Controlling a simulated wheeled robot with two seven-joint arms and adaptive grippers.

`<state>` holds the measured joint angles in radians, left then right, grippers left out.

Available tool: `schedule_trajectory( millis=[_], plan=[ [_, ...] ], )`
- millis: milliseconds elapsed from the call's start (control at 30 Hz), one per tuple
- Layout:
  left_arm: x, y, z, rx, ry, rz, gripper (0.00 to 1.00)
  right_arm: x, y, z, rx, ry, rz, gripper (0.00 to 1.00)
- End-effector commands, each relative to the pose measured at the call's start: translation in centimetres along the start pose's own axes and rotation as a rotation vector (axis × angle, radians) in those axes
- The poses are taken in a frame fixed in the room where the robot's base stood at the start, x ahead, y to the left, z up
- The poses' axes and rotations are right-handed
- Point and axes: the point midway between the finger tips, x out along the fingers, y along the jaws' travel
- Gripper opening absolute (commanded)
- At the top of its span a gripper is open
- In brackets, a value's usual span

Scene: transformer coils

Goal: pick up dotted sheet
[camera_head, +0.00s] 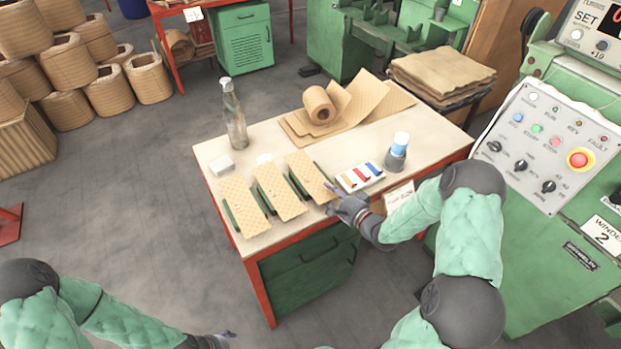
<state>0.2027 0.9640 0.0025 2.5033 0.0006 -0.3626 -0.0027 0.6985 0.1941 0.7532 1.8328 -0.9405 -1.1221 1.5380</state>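Three narrow tan sheets lie side by side on green holders at the table's front left: a left sheet (243,206), a middle sheet (279,191) and a right sheet (310,177). All look faintly patterned; the left one seems dotted, but the marks are too small to be sure. My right gripper (332,194) is at the table's front edge, close to the near end of the right sheet. Whether it touches that sheet or is open cannot be told. My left gripper (226,334) is low at the bottom edge, away from the table and mostly out of frame.

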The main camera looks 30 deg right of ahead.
Motion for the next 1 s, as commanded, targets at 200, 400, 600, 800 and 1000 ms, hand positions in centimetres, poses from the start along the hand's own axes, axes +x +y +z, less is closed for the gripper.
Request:
schedule_trajectory(
  millis=[200,400,600,800,1000],
  plan=[
    [-0.1,0.0,0.0,0.0,0.0,0.0,0.73,0.0,-0.1,0.0,0.0,0.0,0.0,0.18],
    [-0.1,0.0,0.0,0.0,0.0,0.0,0.73,0.0,0.0,0.0,0.0,0.0,0.0,0.0],
    [-0.1,0.0,0.0,0.0,0.0,0.0,0.73,0.0,0.0,0.0,0.0,0.0,0.0,0.0],
    [-0.2,0.1,0.0,0.0,0.0,0.0,0.73,-0.1,-0.3,0.0,0.0,0.0,0.0,0.0],
    [-1.1,0.4,0.0,0.0,0.0,0.0,0.73,-0.3,-1.6,0.0,0.0,0.0,-0.001,0.0]
  ],
)
